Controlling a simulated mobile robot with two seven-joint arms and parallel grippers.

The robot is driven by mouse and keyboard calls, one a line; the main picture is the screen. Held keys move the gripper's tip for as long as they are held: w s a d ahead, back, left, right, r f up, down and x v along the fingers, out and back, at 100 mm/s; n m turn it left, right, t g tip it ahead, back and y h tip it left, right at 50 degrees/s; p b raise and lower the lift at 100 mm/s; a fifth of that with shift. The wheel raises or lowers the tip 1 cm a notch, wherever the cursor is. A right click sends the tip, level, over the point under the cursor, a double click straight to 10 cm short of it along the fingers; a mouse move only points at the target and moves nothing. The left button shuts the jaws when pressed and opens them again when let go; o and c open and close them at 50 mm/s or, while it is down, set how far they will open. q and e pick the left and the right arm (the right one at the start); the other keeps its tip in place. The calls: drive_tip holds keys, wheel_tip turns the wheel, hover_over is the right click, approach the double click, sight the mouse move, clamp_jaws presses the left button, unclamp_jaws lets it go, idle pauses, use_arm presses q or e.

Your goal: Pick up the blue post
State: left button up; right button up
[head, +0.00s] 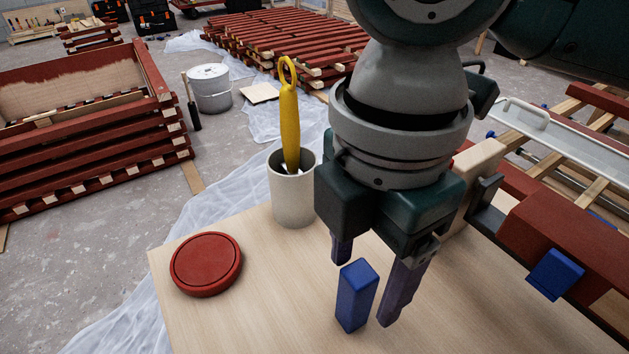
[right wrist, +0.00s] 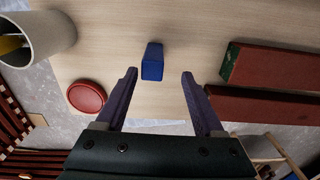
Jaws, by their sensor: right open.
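The blue post (head: 356,296) stands upright on the pale wooden tabletop (head: 262,317). My right gripper (head: 363,291) points down over the table with its two purple fingers apart, and nothing is held. In the head view the post appears between and slightly in front of the fingertips. In the right wrist view the post (right wrist: 153,62) shows just past the open fingertips (right wrist: 159,73), nearer the left finger. No contact is visible. My left gripper is not in view.
A red round lid (head: 206,264) lies left on the table. A white cup (head: 292,187) with a yellow-handled tool (head: 289,125) stands behind it. Red battens (head: 572,235) and a blue block (head: 555,274) are at the right. The tabletop around the post is mostly clear.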

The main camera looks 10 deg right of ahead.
drive_tip(key=f, duration=0.2)
drive_tip(key=w+f+b, duration=0.1)
drive_tip(key=f, duration=0.2)
drive_tip(key=shift+d+f+b, duration=0.1)
drive_tip(key=shift+f+b, duration=0.2)
clamp_jaws()
